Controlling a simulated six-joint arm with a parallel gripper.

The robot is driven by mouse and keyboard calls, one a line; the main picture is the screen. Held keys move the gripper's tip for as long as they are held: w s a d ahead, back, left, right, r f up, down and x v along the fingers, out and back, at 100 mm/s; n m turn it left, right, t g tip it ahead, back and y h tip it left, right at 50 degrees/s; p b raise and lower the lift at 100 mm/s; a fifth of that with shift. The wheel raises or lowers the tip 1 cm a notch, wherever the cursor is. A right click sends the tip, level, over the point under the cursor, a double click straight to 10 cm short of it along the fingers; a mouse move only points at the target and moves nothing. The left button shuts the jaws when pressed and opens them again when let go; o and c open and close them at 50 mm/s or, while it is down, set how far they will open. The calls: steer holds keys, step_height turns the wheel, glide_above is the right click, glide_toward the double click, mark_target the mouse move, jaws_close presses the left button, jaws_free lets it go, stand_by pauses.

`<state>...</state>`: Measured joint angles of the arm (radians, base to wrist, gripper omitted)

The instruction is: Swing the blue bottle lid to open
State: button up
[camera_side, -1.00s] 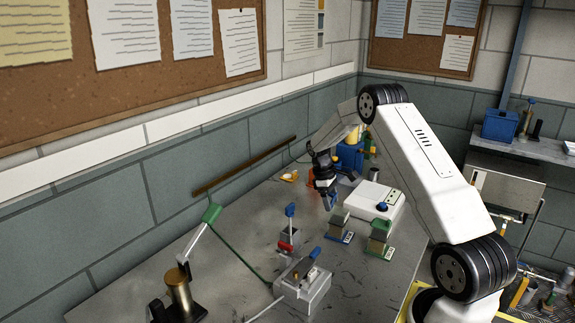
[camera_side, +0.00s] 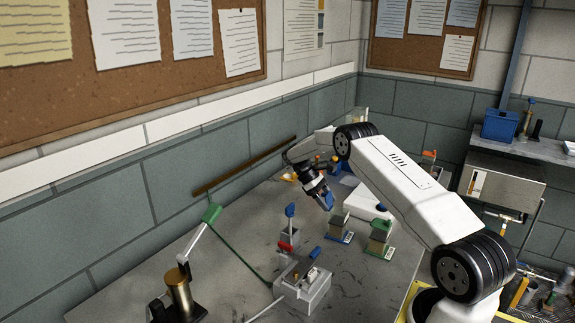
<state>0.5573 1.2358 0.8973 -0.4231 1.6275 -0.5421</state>
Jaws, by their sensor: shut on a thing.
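My gripper (camera_side: 316,187) is over the middle of the table, tilted down to the right. It is shut on a small blue part (camera_side: 326,202) at its fingertips. This may be the handle of the blue bottle's lid, but the view is too small to be sure. The bottle body cannot be made out; my gripper and arm cover much of the area behind.
A blue-handled red switch (camera_side: 287,240), a grey fixture (camera_side: 303,283), blue-labelled (camera_side: 339,229) and green-labelled (camera_side: 379,237) blocks, and a white box (camera_side: 366,201) crowd the table.

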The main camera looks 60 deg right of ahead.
stand_by(0.3)
steer(key=o, duration=1.2)
steer(key=shift+r, duration=0.1)
steer(key=shift+v, duration=3.75)
steer(key=shift+w, duration=0.1)
